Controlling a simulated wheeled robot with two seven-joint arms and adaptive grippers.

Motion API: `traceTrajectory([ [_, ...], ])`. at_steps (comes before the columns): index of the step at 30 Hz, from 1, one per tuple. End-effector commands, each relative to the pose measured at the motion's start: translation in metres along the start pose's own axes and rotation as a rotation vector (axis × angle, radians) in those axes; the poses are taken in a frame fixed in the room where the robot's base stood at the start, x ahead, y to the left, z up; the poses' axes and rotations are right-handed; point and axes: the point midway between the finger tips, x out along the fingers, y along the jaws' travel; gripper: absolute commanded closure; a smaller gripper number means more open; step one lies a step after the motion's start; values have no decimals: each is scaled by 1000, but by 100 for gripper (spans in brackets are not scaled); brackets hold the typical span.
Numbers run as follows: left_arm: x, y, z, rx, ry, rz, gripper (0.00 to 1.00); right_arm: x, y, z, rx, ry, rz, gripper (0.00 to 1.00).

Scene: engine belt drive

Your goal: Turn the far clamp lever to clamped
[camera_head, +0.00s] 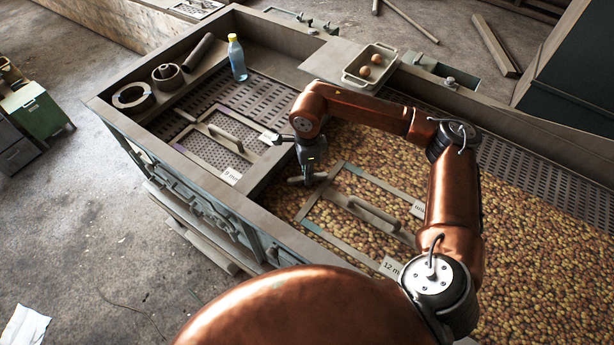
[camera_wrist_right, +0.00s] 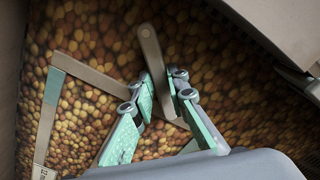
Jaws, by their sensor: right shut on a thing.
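The clamp lever (camera_head: 296,181) is a short grey-brown bar at the far corner of the 12 mm screen frame (camera_head: 343,243) in the head view. My right gripper (camera_head: 308,172) reaches down onto it from above. In the right wrist view the lever (camera_wrist_right: 150,50) runs between the teal-padded fingers of my right gripper (camera_wrist_right: 167,88), which are shut on it. The fingers hide part of the lever and its pivot. I cannot tell from its angle whether it is clamped. My left gripper is not in view.
Potatoes surround the frame, whose raised handle (camera_head: 372,213) stands close by. Another handled frame (camera_head: 205,147) lies to the left, beyond a divider.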

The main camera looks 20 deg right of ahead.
Motion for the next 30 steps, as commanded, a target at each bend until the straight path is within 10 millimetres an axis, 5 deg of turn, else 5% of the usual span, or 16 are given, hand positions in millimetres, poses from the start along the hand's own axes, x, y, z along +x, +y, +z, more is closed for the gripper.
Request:
traceTrajectory([
  [18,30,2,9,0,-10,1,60,1,0,0,560,0,-1,100],
  [30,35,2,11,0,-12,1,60,0,-1,0,763,0,-2,100],
])
